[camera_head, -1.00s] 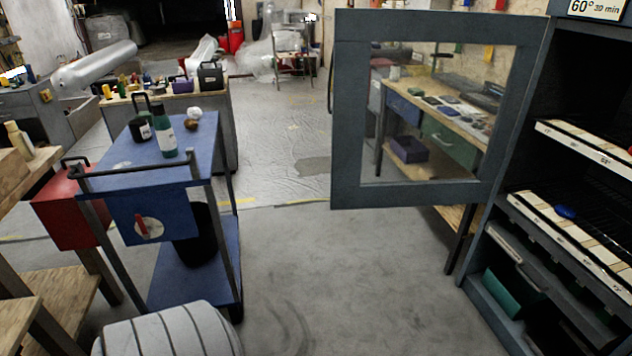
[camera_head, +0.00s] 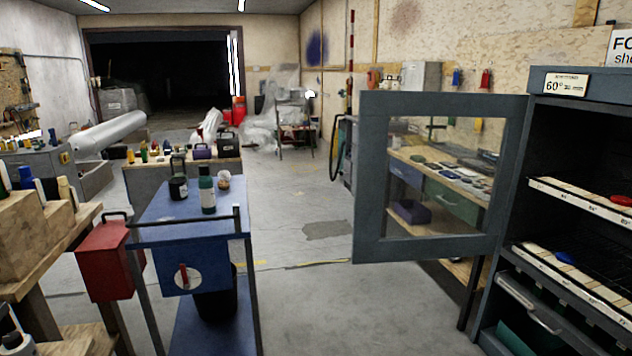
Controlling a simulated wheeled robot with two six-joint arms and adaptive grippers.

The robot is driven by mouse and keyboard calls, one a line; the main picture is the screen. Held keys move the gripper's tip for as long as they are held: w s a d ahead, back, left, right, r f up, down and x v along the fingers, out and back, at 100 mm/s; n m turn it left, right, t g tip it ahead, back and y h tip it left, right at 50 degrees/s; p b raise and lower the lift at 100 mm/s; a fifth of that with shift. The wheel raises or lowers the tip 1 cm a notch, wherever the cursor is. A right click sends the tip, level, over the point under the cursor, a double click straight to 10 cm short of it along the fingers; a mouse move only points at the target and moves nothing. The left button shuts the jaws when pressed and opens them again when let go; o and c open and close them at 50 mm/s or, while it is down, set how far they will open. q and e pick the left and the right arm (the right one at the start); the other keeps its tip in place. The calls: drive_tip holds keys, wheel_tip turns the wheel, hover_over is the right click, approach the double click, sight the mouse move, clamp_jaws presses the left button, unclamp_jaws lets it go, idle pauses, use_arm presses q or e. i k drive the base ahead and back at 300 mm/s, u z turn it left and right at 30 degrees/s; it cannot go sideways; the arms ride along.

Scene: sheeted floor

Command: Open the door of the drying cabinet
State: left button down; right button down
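The drying cabinet (camera_head: 553,97) stands at the right with a dark grey body and a "60° 30 min" label on its top. Its framed glass door (camera_head: 372,175) stands wide open, swung out to the left of the cabinet. Through the glass I see a workbench behind it. Inside, wire shelves with pale labelled front strips (camera_head: 575,203) show, with a red item (camera_head: 621,200) on the upper one and a blue item (camera_head: 566,257) on the lower one. Neither of my grippers is in view.
A blue cart (camera_head: 190,222) with bottles on top stands left of centre, a red box (camera_head: 108,262) beside it. A wooden bench (camera_head: 75,222) is at the left edge. Free floor (camera_head: 330,310) lies between cart and cabinet.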

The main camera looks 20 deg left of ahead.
sight(375, 107)
drive_tip(key=u, duration=0.4)
drive_tip(key=i, duration=1.1)
drive_tip(key=z, duration=0.55)
drive_tip(key=i, duration=0.9)
drive_tip(key=z, duration=0.7)
